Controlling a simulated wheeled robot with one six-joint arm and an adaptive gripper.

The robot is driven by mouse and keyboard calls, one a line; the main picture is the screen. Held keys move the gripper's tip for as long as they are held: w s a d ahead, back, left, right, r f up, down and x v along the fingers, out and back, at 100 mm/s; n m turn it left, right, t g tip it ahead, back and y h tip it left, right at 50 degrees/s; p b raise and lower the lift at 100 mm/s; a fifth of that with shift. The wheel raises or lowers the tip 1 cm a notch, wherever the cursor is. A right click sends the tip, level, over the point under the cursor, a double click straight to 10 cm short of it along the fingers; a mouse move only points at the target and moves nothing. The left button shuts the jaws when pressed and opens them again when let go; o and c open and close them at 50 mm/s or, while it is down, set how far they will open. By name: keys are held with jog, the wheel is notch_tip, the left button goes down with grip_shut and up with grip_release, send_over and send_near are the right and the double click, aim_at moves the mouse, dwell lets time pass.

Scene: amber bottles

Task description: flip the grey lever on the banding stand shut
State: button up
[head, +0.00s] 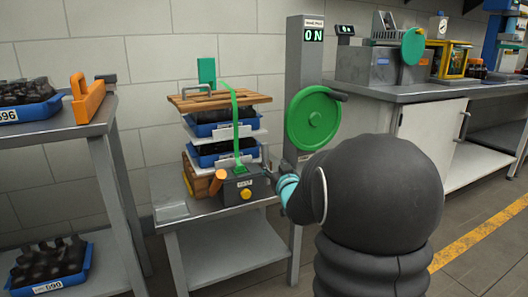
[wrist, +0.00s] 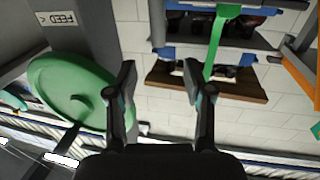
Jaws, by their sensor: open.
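The banding stand is a low grey table (head: 172,212) bearing a dark grey box (head: 247,190) with a yellow button and an orange handle (head: 217,181). A green strap (head: 236,120) runs up from the box over the stack. I cannot clearly make out the grey lever; small grey parts at the box's right side merge with my gripper. My arm hides most of my gripper in the head view, just right of the box. In the wrist view my gripper (wrist: 163,90) is open, its two fingers apart with nothing between them. The strap (wrist: 221,45) shows beyond the right finger.
The stack holds blue trays (head: 213,129) under a wooden board (head: 220,99). A grey post (head: 304,65) reading ON carries a green wheel (head: 313,118), also left in the wrist view (wrist: 75,92). A shelf (head: 65,135) stands left, a counter (head: 440,92) right.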

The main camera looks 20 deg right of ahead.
aim_at(266, 152)
jog(key=w, duration=0.4)
jog(key=w+d+p, duration=0.1)
jog(key=w, duration=0.3)
jog(key=w+d, duration=0.1)
jog(key=w, duration=0.4)
jog(key=shift+d, duration=0.25)
jog(key=shift+c, duration=0.3)
